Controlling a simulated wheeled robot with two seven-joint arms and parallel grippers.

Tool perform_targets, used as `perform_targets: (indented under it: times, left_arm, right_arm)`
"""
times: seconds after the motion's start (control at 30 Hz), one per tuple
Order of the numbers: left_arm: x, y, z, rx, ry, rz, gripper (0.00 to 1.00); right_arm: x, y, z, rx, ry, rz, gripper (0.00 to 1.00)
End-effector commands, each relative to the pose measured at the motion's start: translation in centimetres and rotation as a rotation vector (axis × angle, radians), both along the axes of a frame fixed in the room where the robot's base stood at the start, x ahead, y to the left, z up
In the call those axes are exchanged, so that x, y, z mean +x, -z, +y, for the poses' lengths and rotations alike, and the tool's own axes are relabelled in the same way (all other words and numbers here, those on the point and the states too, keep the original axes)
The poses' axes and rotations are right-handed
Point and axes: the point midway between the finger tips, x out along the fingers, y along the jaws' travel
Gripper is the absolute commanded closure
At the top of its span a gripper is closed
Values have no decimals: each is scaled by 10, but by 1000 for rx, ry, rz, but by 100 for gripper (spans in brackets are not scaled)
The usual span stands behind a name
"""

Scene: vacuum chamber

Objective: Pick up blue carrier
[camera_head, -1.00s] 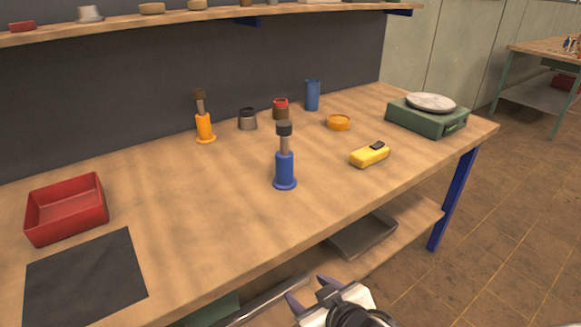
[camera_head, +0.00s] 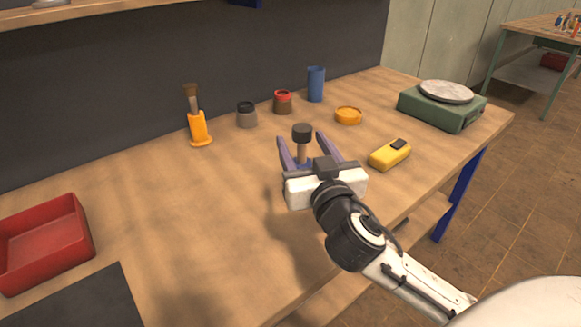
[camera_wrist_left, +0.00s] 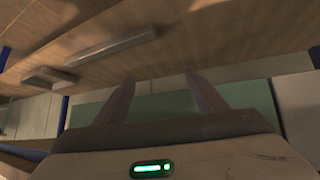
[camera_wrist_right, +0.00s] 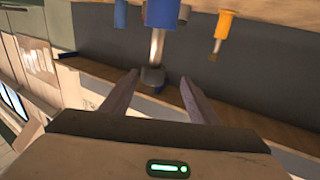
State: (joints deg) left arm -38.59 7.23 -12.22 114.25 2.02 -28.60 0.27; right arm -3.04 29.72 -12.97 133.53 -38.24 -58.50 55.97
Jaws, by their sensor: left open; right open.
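The blue carrier (camera_head: 302,148) stands upright on the bench, with a blue base, a metal stem and a dark top. My right gripper (camera_head: 302,138) is open, with one finger on each side of the carrier in the head view; its body hides most of the blue base. In the right wrist view the carrier (camera_wrist_right: 157,45) appears upside down, its dark top between the open fingers (camera_wrist_right: 160,78). I cannot tell whether they touch it. My left gripper (camera_wrist_left: 160,80) is open and empty in the left wrist view, and out of the head view.
An orange carrier (camera_head: 198,127), a grey pot (camera_head: 246,116), a red-topped jar (camera_head: 283,102), a blue cup (camera_head: 316,85) and an orange dish (camera_head: 348,115) stand behind. A yellow device (camera_head: 389,154) and green scale (camera_head: 441,107) are right. A red tray (camera_head: 45,245) is left.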

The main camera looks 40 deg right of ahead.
Motion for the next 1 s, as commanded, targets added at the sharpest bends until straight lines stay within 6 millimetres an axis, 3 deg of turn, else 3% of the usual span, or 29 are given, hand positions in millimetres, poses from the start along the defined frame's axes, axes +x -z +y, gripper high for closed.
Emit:
perform_targets:
  times: [0.13,0.3,0.7,1.0]
  left_arm:
    - [-7,1,0,-1,-2,14,35]
    - [-13,6,1,1,-3,31,35]
    - [-12,-1,3,-1,-7,24,35]
    - [-7,-2,4,2,-8,18,35]
  right_arm:
    - [23,-2,-9,-2,1,0,46]
    - [36,0,-15,-2,1,2,46]
    - [79,0,-39,-1,2,4,46]
    - [82,1,-40,-1,1,4,49]
